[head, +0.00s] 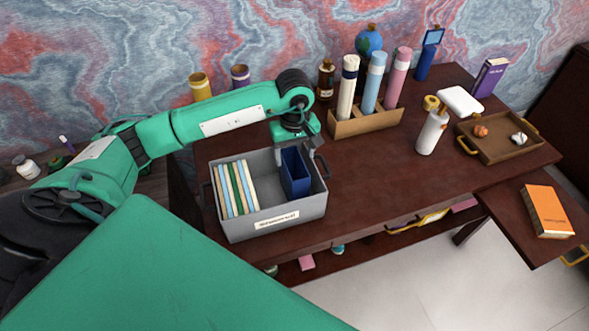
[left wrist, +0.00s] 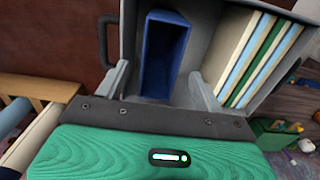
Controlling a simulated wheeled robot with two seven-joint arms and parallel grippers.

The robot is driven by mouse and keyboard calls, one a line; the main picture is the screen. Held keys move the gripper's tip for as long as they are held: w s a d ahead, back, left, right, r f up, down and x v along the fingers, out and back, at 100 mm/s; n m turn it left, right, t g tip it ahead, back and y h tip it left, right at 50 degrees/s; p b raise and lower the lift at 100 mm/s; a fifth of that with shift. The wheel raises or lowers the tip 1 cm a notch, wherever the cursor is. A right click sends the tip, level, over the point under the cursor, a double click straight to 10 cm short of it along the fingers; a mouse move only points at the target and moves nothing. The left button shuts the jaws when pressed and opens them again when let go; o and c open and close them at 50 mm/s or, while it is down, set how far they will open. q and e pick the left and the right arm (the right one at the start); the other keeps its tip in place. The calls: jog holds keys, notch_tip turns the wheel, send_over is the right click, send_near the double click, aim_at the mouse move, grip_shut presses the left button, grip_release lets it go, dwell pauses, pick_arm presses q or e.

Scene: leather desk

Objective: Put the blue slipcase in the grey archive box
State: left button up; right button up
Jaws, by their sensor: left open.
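The blue slipcase (head: 295,172) stands upright inside the grey archive box (head: 275,221), in the right part of the box. It also shows in the left wrist view (left wrist: 158,62), with its open side toward the camera. My left gripper (head: 299,149) is above the box at its back right, right by the slipcase. In the left wrist view its two fingers (left wrist: 160,90) are spread on either side of the slipcase, with gaps to it. My right gripper is not in view.
Several thin books (head: 236,188) fill the left of the box. A wooden holder (head: 365,122) with rolled tubes stands behind right. A white bottle (head: 431,134), a wooden tray (head: 499,145) and an orange book (head: 548,211) are farther right. The desk middle is clear.

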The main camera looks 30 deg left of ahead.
pick_arm(q)
jog(key=shift+r+b, duration=0.3)
jog(key=shift+r, duration=1.35)
